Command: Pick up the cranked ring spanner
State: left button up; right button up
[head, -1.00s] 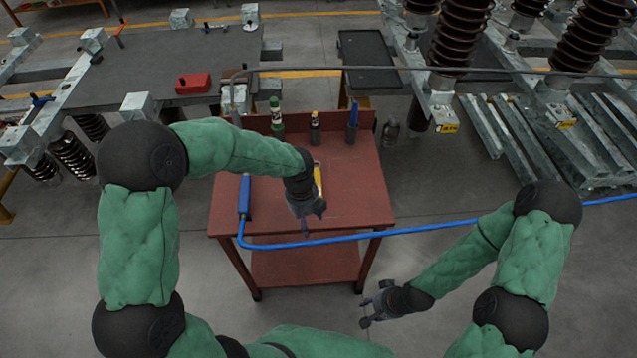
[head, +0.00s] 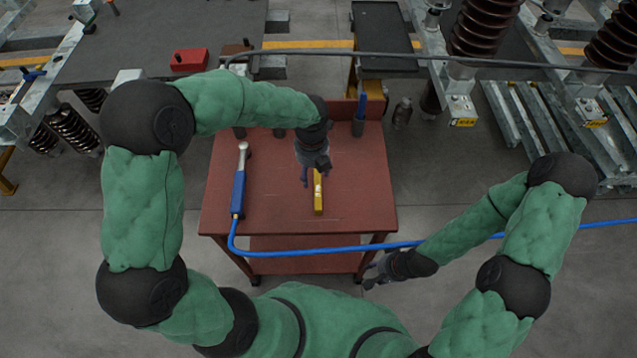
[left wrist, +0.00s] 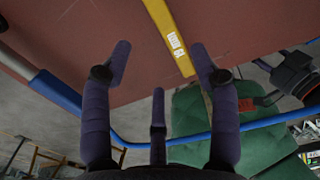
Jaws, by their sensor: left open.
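A yellow bar (head: 318,197) with a white label lies on the red-brown table, roughly pointing toward me. Its far part is hidden by my left gripper, and I cannot make out a ring end, so I cannot tell whether it is the cranked ring spanner. In the left wrist view the yellow bar (left wrist: 168,38) runs down between the finger directions. My left gripper (head: 315,175) is open and empty, over the far part of the bar. Its spread fingers show in the left wrist view (left wrist: 160,62). My right gripper (head: 374,274) hangs off the table's front right; its fingers are unclear.
A blue-handled tool (head: 238,190) with a metal head lies left on the table (head: 362,195). A blue hose (head: 300,252) runs from it along the front edge. Several containers stand at the back, partly behind my left arm.

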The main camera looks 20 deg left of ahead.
aim_at(316, 184)
pick_arm(q)
notch_tip(316, 184, down, 4)
jog(key=shift+w+r+b, duration=0.1)
jog(key=shift+r+b, duration=0.15)
jog(key=shift+b, duration=0.25)
jog(key=shift+d+f+b, duration=0.1)
jog(key=shift+f+b, duration=0.2)
jog(key=shift+f, duration=0.2)
jog(key=f+b, duration=0.1)
jog(key=f, duration=0.1)
jog(key=f+b, duration=0.1)
jog(key=f, duration=0.1)
jog(key=shift+w+d, duration=0.2)
grip_shut()
